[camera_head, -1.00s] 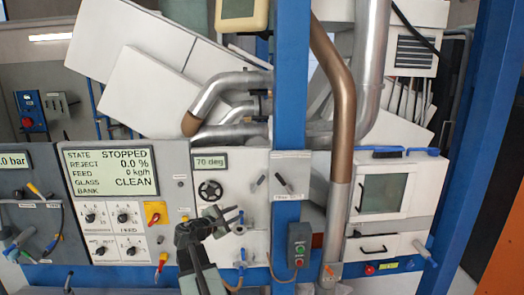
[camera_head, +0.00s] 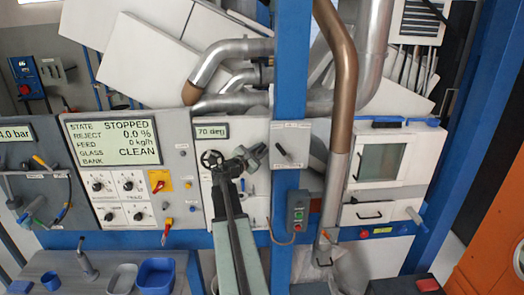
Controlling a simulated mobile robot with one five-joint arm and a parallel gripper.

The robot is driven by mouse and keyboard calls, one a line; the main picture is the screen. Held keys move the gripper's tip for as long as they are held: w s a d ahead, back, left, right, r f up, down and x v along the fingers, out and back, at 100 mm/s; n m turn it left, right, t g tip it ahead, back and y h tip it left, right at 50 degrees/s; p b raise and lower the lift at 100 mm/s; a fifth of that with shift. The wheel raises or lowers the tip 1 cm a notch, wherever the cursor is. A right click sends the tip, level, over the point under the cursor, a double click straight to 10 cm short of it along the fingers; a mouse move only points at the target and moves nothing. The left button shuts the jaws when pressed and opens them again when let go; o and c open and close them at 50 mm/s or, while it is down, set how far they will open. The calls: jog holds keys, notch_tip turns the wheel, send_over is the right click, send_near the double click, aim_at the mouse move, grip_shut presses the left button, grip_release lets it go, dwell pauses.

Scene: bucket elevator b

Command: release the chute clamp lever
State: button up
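My gripper (camera_head: 256,156) is raised in front of the white panel, left of the blue column. Its dark fingers overlap the spot where a small black lever showed earlier, so that lever is mostly hidden. I cannot tell whether the fingers touch it, or whether they are open or shut. A second small black lever (camera_head: 284,153) shows tilted on a grey plate (camera_head: 291,132) on the column, just right of my gripper. I see no readable label that tells which one is the chute clamp lever. The chute pipe (camera_head: 337,190) runs down right of the column.
A black handwheel (camera_head: 212,159) is close left of my gripper. A grey button box (camera_head: 297,212) hangs on the blue column (camera_head: 290,80) below the levers. The display panel (camera_head: 112,142) reads STOPPED. A bench with a blue tray (camera_head: 155,276) is at lower left.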

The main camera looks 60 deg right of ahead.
grip_shut()
jog(key=shift+a, duration=0.1)
dwell(1.3)
